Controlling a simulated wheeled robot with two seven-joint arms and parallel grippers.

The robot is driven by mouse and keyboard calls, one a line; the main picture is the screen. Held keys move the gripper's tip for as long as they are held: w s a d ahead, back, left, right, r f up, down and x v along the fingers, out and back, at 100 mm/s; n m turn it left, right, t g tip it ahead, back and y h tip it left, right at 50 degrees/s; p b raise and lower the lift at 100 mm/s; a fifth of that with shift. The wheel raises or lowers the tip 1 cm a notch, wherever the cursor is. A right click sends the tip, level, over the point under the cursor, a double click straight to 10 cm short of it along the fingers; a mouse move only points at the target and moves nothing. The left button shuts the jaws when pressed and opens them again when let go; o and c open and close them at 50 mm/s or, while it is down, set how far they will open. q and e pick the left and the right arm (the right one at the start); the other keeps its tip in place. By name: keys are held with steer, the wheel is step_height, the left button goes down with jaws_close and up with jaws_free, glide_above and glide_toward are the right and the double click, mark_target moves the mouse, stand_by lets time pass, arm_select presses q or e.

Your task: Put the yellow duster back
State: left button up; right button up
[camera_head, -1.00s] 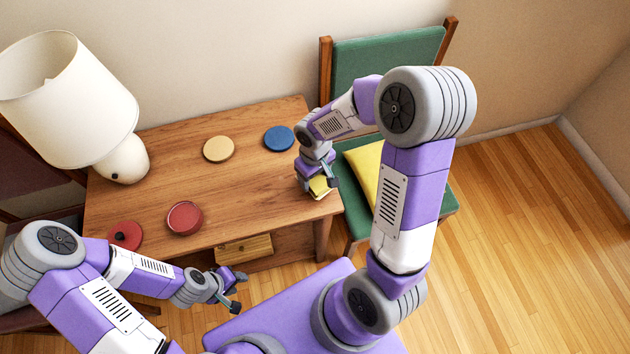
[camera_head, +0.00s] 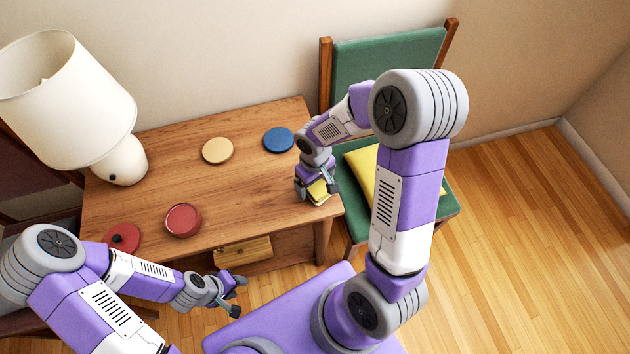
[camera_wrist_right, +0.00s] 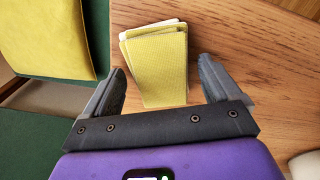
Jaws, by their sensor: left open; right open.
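The yellow duster (camera_wrist_right: 158,66) lies folded on the wooden table near its right front corner; a little of it shows in the head view (camera_head: 317,190). My right gripper (camera_wrist_right: 162,78) is open, with one finger on each side of the duster's near part. It hides most of the duster in the head view, where the gripper (camera_head: 318,190) is low over the table corner. I cannot tell whether the fingers touch the duster. My left gripper (camera_head: 238,288) is open and empty, in front of the table's front edge.
On the table (camera_head: 240,195) lie a tan disc (camera_head: 217,150), a blue disc (camera_head: 278,140), a round red container (camera_head: 183,220) and a red lid (camera_head: 122,238). A white lamp (camera_head: 70,100) stands at the left. A green chair (camera_head: 440,205) with a yellow cushion (camera_head: 365,172) stands at the right.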

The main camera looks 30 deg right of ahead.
arm_select(q)
step_height(320, 180, up, 5)
steer(key=p, duration=0.4)
steer(key=shift+p, duration=0.35)
arm_select(e)
step_height(320, 180, up, 12)
steer(key=shift+r, duration=0.15)
arm_select(q)
steer(key=shift+f, duration=0.1)
